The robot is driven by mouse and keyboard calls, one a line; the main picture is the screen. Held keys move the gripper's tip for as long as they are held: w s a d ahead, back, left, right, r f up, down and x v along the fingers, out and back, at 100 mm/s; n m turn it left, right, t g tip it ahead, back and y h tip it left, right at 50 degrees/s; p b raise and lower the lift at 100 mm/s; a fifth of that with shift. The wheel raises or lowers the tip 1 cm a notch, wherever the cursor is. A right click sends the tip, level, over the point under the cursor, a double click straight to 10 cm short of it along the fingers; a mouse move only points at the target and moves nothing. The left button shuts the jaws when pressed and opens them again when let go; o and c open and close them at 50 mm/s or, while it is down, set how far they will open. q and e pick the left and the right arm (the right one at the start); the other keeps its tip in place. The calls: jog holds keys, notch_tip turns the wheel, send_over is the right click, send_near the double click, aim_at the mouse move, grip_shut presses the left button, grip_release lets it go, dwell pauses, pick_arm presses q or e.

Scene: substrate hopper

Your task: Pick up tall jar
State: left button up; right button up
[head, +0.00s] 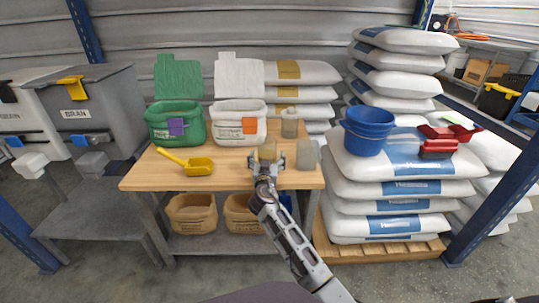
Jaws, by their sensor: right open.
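My right gripper (267,158) reaches in over the front of the wooden table (232,178), its fingers open and apart. A small tan jar (267,149) stands just beyond or between the fingertips; I cannot tell whether they touch it. A greyish, cloudy jar (308,154) stands close to the right of the gripper, near the table's right edge. A narrow upright jar with a brownish top (290,123) stands farther back, beside the white tub. Which of these is the tall jar is not clear at this size. My left gripper is not in view.
A green tub (175,127) and a white tub (238,126) stand at the table's back. A yellow scoop (196,166) lies front left. Blue buckets (368,124) and a red item (438,149) sit on stacked sacks (398,189) at right.

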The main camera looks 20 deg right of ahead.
jog(key=shift+w+d, duration=0.1)
jog(key=shift+w, duration=0.1)
jog(key=shift+r, duration=0.1)
jog(key=c, duration=1.3)
